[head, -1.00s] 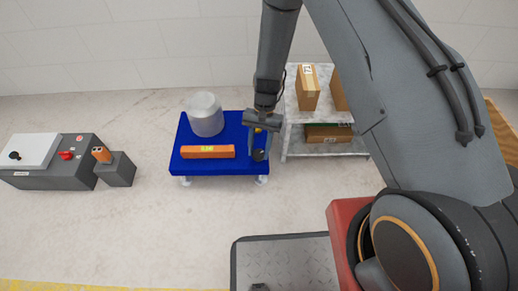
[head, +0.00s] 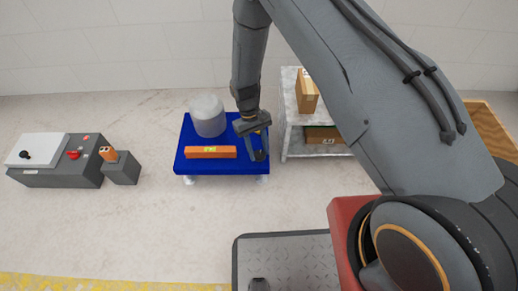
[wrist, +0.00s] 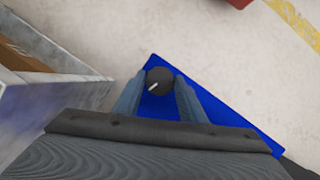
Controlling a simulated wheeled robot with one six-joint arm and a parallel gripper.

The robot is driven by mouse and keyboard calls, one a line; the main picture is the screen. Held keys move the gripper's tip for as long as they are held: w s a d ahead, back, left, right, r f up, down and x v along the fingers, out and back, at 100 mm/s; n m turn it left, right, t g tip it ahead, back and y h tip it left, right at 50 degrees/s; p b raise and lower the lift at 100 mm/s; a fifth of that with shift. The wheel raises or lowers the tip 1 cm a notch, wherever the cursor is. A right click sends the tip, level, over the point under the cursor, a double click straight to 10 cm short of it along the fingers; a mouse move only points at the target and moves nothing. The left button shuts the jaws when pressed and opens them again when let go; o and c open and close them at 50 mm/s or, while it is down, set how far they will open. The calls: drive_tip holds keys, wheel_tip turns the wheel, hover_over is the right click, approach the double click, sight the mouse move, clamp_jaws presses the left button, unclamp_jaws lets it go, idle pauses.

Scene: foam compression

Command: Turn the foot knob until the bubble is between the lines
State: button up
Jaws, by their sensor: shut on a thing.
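The blue table (head: 184,161) stands on light feet. An orange spirit level (head: 222,153) lies along its front part, with a small yellow-green vial (head: 209,150) in its middle. The bubble and lines are too small to make out. A dark round foot knob (wrist: 159,78) with a white pointer mark sits at the table's corner in the wrist view. My gripper (wrist: 160,88) is shut on the knob, one finger on each side. In the head view, my gripper (head: 257,153) is at the table's right front and hides the knob.
A whitish cylinder (head: 208,116) stands at the table's back left. A metal shelf (head: 290,110) with cardboard boxes (head: 307,93) is close on the right. A grey control box (head: 60,172) and a small block (head: 123,168) are at the left.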

drive_tip(key=shift+a+n+t+h+p, duration=0.15)
drive_tip(key=shift+n+t+h+p, duration=0.3)
drive_tip(key=shift+n, duration=0.85)
drive_tip(key=o, duration=1.1)
drive_tip(key=shift+c, duration=0.2)
drive_tip(key=p+v, duration=0.2)
drive_tip(key=v, duration=0.5)
drive_tip(key=shift+r, duration=0.35)
drive_tip(key=shift+w+a, duration=0.1)
drive_tip(key=shift+a, duration=0.05)
